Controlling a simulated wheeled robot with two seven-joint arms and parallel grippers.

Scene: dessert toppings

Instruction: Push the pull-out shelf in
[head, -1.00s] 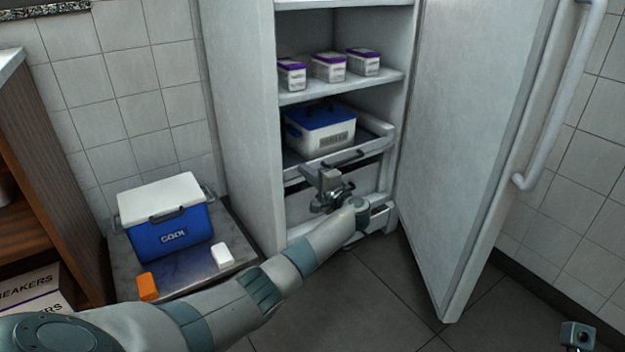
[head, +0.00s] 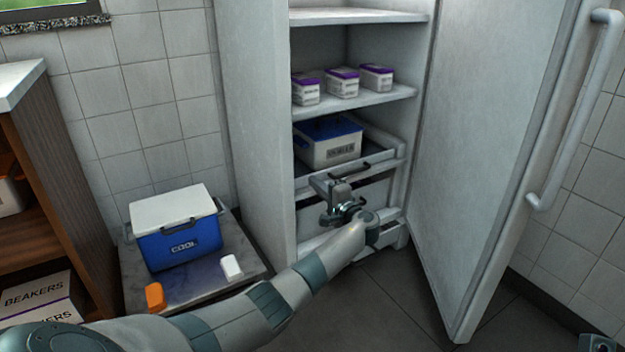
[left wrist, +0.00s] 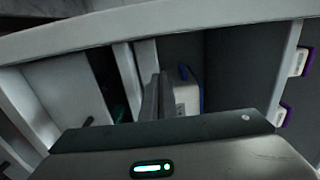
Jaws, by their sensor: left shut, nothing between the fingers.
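The pull-out shelf (head: 399,164) is a light grey tray with a dark bar handle on its front, low in the open white cabinet (head: 250,130). A white box with a blue lid (head: 331,150) stands on it and shows partly in the left wrist view (left wrist: 187,98). My left gripper (head: 336,186) is shut and empty, just in front of and below the shelf's front edge. I cannot tell whether it touches the shelf. Its closed fingers (left wrist: 157,92) show in the left wrist view.
The cabinet door (head: 490,150) stands wide open on the right. Several purple-lidded containers (head: 342,83) stand on the shelf above.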

